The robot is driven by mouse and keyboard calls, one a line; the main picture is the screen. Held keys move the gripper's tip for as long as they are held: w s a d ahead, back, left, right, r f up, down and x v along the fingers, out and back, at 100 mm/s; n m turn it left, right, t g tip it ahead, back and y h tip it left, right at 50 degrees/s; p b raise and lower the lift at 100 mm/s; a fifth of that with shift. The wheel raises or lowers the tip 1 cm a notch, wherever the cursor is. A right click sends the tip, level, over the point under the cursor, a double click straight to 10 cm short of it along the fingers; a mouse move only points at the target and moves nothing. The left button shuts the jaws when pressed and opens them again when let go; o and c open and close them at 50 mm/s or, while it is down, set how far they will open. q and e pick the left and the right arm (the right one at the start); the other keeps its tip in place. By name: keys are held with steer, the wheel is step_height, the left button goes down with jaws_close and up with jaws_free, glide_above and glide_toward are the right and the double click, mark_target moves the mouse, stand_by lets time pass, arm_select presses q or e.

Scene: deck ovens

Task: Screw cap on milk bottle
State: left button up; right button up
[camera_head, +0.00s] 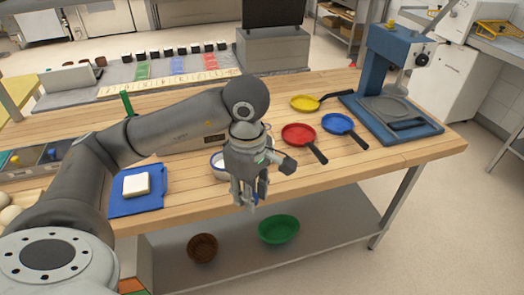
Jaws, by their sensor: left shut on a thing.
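My left gripper (249,198) comes in over the front edge of the wooden table, pointing down. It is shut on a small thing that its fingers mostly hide. A bluish bit shows between the fingers, but I cannot tell whether it is the cap. I cannot make out a milk bottle in this view. My right gripper is not in view.
The wooden table (410,152) holds a white bowl (217,163), partly behind my gripper, red (298,133), blue (338,123) and yellow (304,103) pans, a blue press (385,55), and a white block (136,184) on a blue mat (150,203). A green bowl (279,232) sits below.

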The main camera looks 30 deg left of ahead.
arm_select(q)
steer(key=s+d+f+m, duration=0.1)
steer(key=d+f+m, duration=0.3)
steer(key=m, duration=1.3)
steer(key=shift+s+d+f+m, duration=0.3)
steer(key=shift+d, duration=0.85)
steer(key=shift+a, duration=0.15)
